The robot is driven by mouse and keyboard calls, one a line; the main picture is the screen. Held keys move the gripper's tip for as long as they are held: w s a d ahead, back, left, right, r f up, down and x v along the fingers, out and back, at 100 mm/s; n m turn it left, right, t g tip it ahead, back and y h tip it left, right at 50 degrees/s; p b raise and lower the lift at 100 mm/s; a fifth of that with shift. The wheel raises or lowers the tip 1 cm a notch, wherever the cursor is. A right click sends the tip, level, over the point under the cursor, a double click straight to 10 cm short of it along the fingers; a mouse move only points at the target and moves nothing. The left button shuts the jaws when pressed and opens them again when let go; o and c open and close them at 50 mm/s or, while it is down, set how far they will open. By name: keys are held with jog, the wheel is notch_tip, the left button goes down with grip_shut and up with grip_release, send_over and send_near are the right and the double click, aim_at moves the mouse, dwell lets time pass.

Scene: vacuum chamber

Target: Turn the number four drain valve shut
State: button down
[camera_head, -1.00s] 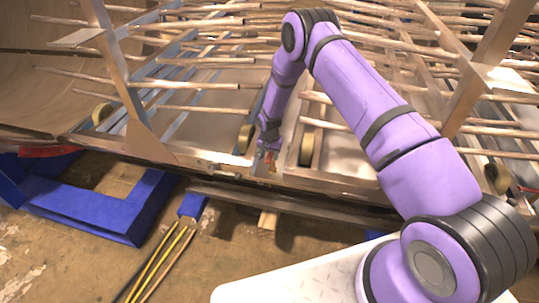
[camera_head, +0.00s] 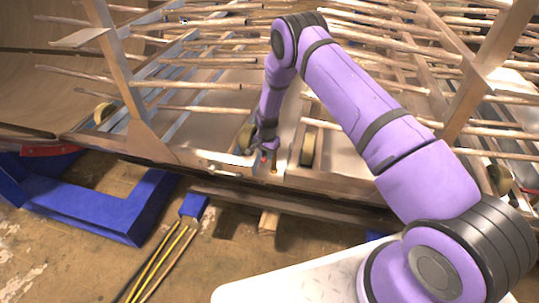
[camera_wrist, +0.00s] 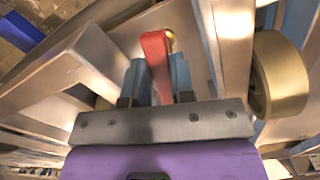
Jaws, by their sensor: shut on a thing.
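The drain valve's red handle (camera_wrist: 157,58) stands between the two blue-grey fingers of my gripper (camera_wrist: 158,74) in the wrist view, and the fingers are shut on it. A little yellow brass shows beside the handle's far end. In the head view my gripper (camera_head: 264,153) is low at the frame's front edge, and a small bit of the red handle (camera_head: 264,159) shows at its tip. A brass valve stem (camera_head: 274,167) stands just right of it. The valve's number cannot be read.
A pale round roller (camera_wrist: 281,73) is close to the right of my gripper in the wrist view. Metal frame beams (camera_wrist: 92,57) lie on the left. Copper-coloured rods (camera_head: 200,85) span the frame above. A blue floor stand (camera_head: 100,215) and yellow-striped bars (camera_head: 165,255) lie at left.

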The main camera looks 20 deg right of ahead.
jog(key=shift+w+a+m, duration=0.3)
jog(key=shift+w+m, duration=0.3)
jog(key=shift+m, duration=0.6)
jog(key=shift+w+a+m, duration=0.35)
jog(key=shift+w+m, duration=0.3)
jog(key=shift+m, duration=0.55)
jog(key=shift+w+a+m, duration=0.3)
jog(key=shift+w+m, duration=0.3)
jog(key=shift+m, duration=0.6)
jog(key=shift+w, duration=0.1)
jog(key=c, duration=1)
grip_release()
jog(key=shift+o, duration=0.2)
jog(key=shift+r, duration=0.1)
jog(key=s+r, duration=0.2)
jog(key=s, duration=0.6)
jog(key=s+r, duration=0.2)
jog(key=s, duration=0.6)
jog(key=shift+d+r, duration=0.4)
